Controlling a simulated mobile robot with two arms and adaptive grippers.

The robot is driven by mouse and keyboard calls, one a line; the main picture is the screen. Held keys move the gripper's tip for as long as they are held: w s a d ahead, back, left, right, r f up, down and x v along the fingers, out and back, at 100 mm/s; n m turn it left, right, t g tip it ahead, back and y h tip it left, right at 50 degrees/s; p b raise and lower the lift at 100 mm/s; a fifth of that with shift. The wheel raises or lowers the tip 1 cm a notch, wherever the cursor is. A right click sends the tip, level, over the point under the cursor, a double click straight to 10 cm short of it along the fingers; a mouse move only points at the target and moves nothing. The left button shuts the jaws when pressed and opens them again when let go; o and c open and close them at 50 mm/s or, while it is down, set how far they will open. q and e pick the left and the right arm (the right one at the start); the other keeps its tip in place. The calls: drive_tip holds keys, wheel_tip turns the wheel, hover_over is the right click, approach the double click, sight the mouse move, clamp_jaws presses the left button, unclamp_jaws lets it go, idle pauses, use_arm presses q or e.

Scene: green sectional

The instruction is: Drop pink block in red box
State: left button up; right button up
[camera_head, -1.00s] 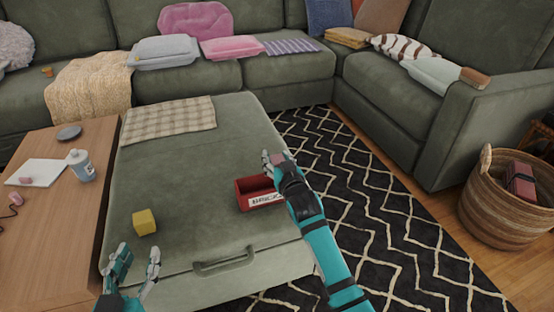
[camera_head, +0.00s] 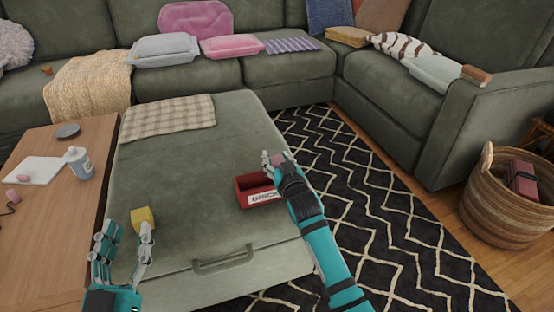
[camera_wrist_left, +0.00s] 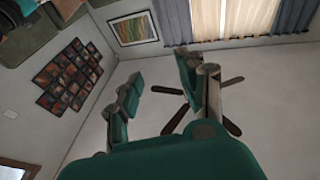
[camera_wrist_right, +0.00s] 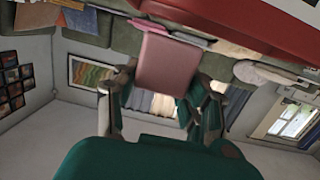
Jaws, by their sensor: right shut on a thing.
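The pink block (camera_wrist_right: 165,66) is held between the fingers of my right gripper (camera_wrist_right: 160,95) in the right wrist view. In the head view the block (camera_head: 277,158) shows only partly beside the fingertips of that gripper (camera_head: 274,163). The red box (camera_head: 240,190) with a white label stands on the green ottoman, just left of and below the right gripper. Its red wall (camera_wrist_right: 270,25) also shows in the right wrist view, near the block. My left gripper (camera_head: 130,232) is open and empty; its fingers also stand apart in the left wrist view (camera_wrist_left: 162,95).
A yellow block (camera_head: 144,219) sits on the ottoman (camera_head: 180,180), close behind the left gripper's fingers. A wooden table (camera_head: 60,230) at left holds a bottle (camera_head: 79,163) and small items. A wicker basket (camera_head: 500,215) stands at right. The ottoman's middle is clear.

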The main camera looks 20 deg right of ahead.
use_arm(q)
drive_tip(key=shift+s+d+r+t+h+b, duration=0.1)
drive_tip(key=shift+s+r+t+h+b, duration=0.25)
drive_tip(key=shift+r+t, duration=0.5)
drive_tip(key=shift+s+r+t+h+b, duration=0.15)
drive_tip(key=shift+s+r+t, duration=0.3)
drive_tip(key=shift+r, duration=0.65)
use_arm(e)
drive_tip(key=shift+f, duration=1.4)
drive_tip(key=o, duration=1.2)
drive_tip(key=s, duration=0.4)
drive_tip(key=s+r, duration=0.1)
drive_tip(key=s, duration=0.6)
drive_tip(key=shift+s+r, duration=0.4)
